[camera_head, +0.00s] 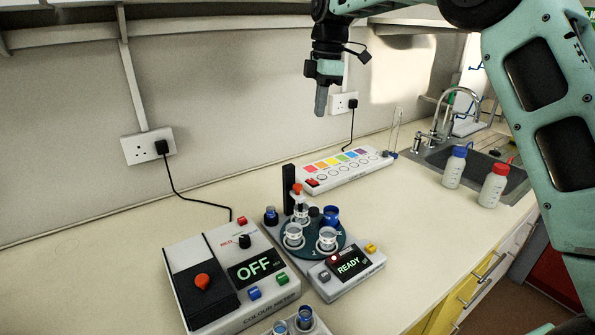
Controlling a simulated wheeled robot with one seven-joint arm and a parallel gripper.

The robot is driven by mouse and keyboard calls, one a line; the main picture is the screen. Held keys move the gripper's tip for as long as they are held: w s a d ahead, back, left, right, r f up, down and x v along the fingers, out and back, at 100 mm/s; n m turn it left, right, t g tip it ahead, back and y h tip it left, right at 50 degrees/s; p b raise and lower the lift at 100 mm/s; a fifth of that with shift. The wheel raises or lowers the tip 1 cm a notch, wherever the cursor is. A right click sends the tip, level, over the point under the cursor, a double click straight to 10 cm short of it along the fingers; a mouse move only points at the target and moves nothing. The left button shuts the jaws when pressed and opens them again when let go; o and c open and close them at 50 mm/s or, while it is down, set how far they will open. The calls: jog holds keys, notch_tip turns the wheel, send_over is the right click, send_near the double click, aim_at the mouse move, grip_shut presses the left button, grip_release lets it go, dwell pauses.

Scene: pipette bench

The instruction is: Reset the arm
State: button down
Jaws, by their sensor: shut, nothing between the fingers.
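My arm comes in from the upper right. My gripper (321,101) hangs in the air above the back of the bench, pointing down. Its fingers are together and hold nothing. It is apart from everything on the bench.
Below stand a colour device reading OFF (255,266), a round carousel unit reading READY (345,268) with small vessels, and a white strip with coloured squares (345,168). Blue-capped (454,167) and red-capped (493,187) bottles stand by the sink (470,165). The front right bench is clear.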

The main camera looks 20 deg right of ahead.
jog(key=s+a+f+m, duration=0.2)
jog(key=s+a, duration=0.5)
jog(key=s, duration=0.3)
jog(key=s+a+f+m, duration=0.25)
jog(key=s+a, duration=0.35)
jog(key=s, duration=0.5)
jog(key=s+d+f+m, duration=0.1)
jog(key=s+f, duration=0.3)
jog(key=s, duration=0.6)
jog(key=s+d+f+m, duration=0.1)
jog(key=s+f+m, duration=0.2)
jog(key=s, duration=0.8)
jog(key=shift+s+d+f+m+h, duration=0.15)
jog(key=shift+d+f+m+h, duration=0.2)
jog(key=shift+m, duration=0.2)
dwell(0.4)
